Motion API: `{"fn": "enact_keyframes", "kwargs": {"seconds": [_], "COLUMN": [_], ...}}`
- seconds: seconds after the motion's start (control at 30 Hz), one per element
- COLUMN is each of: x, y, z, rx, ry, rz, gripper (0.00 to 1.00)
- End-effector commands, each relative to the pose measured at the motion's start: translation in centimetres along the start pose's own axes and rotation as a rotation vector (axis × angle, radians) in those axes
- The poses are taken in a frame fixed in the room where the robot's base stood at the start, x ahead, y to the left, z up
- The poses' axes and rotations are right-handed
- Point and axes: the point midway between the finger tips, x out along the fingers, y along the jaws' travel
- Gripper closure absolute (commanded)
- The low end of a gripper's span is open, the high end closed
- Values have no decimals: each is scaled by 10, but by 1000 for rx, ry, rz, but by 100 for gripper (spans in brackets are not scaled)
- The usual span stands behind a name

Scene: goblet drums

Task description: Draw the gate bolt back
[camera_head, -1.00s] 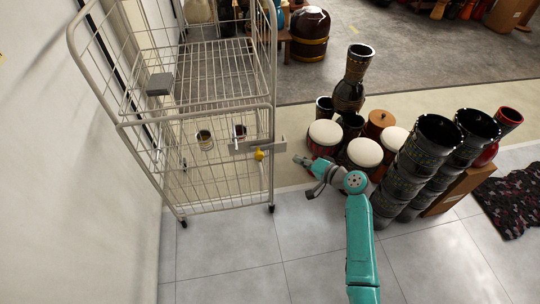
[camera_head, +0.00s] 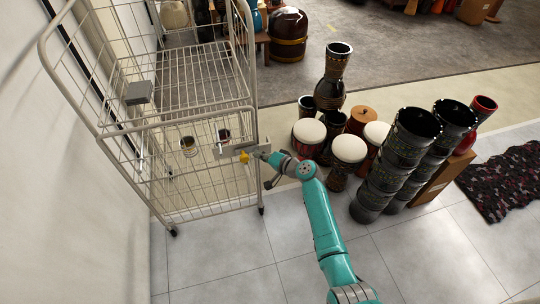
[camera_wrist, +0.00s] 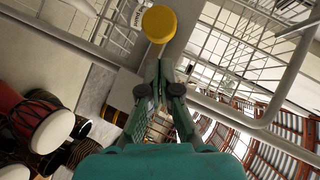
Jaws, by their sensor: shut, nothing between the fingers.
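The gate bolt has a yellow knob (camera_head: 244,157) on a grey plate (camera_head: 232,150) at the right side of the wire cage trolley (camera_head: 200,107). In the wrist view the round yellow knob (camera_wrist: 159,24) is at the top, just beyond my fingertips. My gripper (camera_head: 262,153) is right of the knob, close to the plate's right end. In the wrist view my gripper's fingers (camera_wrist: 164,66) are shut and empty, pointing toward the knob. I cannot tell whether they touch it. The bolt's rod is mostly hidden.
Tall dark drums (camera_head: 412,140) stand farther right. Two small cups (camera_head: 188,146) (camera_head: 224,136) show through the trolley's wires. The tiled floor in front is clear.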

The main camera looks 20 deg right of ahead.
Motion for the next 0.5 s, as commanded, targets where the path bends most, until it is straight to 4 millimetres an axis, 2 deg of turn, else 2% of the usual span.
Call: {"fn": "enact_keyframes", "kwargs": {"seconds": [0.2, 0.5], "x": [13, 14], "y": [-1, 0], "z": [13, 14], "rx": [-1, 0], "ry": [-1, 1], "rz": [-1, -1], "gripper": [100, 100]}}
